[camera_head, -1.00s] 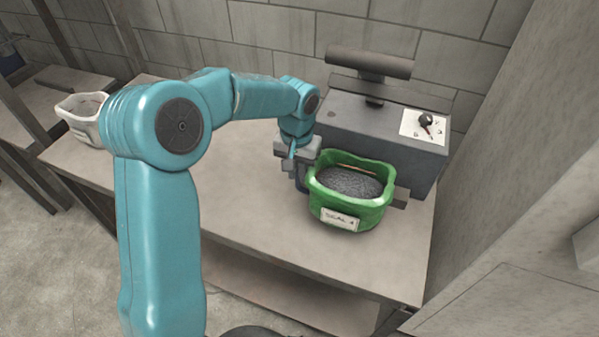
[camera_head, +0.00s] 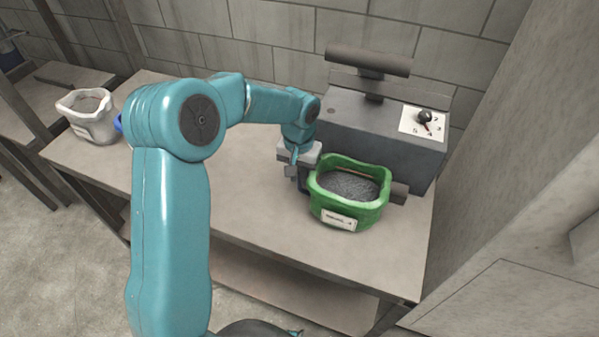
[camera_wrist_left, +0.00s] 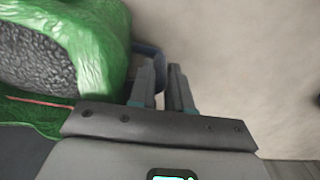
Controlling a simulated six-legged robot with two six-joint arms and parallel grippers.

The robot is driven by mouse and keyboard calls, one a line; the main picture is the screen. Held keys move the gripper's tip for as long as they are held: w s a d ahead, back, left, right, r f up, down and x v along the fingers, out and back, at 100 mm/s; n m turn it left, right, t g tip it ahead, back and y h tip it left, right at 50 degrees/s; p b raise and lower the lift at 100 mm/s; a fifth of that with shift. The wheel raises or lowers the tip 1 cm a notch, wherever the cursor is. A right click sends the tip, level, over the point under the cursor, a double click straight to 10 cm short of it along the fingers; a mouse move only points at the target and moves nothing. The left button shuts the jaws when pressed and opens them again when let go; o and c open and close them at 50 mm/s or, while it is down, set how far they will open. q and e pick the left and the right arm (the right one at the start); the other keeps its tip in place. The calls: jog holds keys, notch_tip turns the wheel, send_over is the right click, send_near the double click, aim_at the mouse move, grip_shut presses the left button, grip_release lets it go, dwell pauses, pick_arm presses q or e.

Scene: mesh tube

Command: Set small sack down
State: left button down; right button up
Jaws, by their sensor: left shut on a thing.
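My left gripper (camera_head: 297,172) points down at the left side of the green container, close beside it; I cannot tell whether they touch. The left wrist view shows its two fingers (camera_wrist_left: 162,88) close together with a dark blue thing (camera_wrist_left: 150,56) at them. My right gripper is out of view.
The table (camera_head: 270,225) is clear in front and left of the green container. A grey machine (camera_head: 385,140) with a roller and numbered dial stands behind. A white open container (camera_head: 92,127) stands far left; a bright blue thing (camera_head: 118,122) peeks out beside my arm.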

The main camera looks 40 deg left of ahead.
pick_arm(q)
jog(key=c, duration=1.1)
grip_release()
jog(key=shift+o, duration=0.2)
notch_tip(320, 180, up, 12)
jog(key=shift+r, duration=0.15)
jog(key=shift+s, duration=0.1)
